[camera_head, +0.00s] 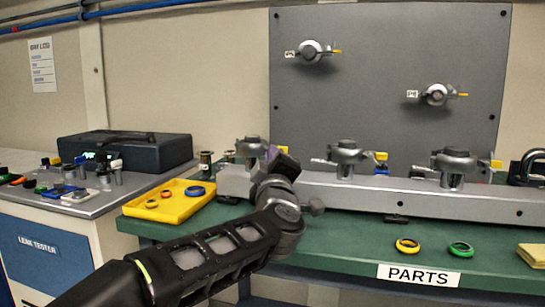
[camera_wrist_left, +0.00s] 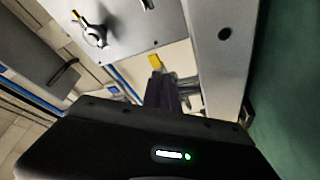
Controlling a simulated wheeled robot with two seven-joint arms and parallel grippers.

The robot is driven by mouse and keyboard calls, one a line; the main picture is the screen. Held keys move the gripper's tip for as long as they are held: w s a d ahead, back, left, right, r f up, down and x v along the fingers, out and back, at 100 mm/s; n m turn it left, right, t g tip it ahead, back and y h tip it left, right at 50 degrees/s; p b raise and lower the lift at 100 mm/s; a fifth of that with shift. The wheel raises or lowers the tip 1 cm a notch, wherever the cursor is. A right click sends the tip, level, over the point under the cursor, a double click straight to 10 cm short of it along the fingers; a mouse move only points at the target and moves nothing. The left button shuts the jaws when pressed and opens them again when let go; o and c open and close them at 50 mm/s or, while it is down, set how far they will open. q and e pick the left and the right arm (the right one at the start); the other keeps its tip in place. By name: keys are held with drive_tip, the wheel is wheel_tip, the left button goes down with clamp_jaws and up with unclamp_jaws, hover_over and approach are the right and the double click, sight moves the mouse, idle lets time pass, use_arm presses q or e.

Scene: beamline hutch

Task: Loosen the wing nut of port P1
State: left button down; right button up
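My left gripper (camera_head: 277,157) is at the leftmost clamped port (camera_head: 250,147) on the grey manifold rail (camera_head: 375,194). Its wrist covers part of that port, so the wing nut and any tag there are hidden. In the left wrist view the dark fingers (camera_wrist_left: 165,94) sit beside a grey metal part (camera_wrist_left: 187,92) and a yellow tab (camera_wrist_left: 154,62). I cannot tell whether they touch it or how far apart they are. Two more clamped ports, a middle one (camera_head: 346,154) and a right one (camera_head: 454,164), stand on the rail. I cannot read which is P1. My right gripper is out of view.
A grey upright panel (camera_head: 390,60) carries two more ports, upper left (camera_head: 312,52) and lower right (camera_head: 438,95). A yellow tray (camera_head: 140,208) with rings lies left on the green bench (camera_head: 330,238). Yellow (camera_head: 408,246) and green (camera_head: 460,249) rings lie at the front.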

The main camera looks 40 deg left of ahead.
use_arm(q)
drive_tip(key=shift+s+a+r+n+g+h+p, duration=0.15)
drive_tip(key=shift+r+n+g+h+p, duration=0.75)
drive_tip(key=shift+n+p, duration=2.65)
drive_tip(key=shift+a+f+n+g+h+p, duration=0.2)
drive_tip(key=shift+n+h+p, duration=1.5)
drive_tip(key=shift+n+p, duration=1.8)
drive_tip(key=shift+s+a+r+n+g+h+p, duration=0.15)
drive_tip(key=shift+r+n+g+h+p, duration=0.8)
drive_tip(key=shift+n+p, duration=2.6)
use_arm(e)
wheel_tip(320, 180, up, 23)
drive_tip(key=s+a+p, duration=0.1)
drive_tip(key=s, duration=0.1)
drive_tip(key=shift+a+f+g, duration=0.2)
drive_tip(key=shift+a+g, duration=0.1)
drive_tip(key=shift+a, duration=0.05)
use_arm(q)
drive_tip(key=shift+w+f+m+t+h, duration=0.1)
drive_tip(key=shift+f+m+t+h, duration=0.25)
drive_tip(key=shift+f+m, duration=0.15)
drive_tip(key=c, duration=1.8)
unclamp_jaws()
drive_tip(key=shift+w+f, duration=0.1)
drive_tip(key=shift+o, duration=0.8)
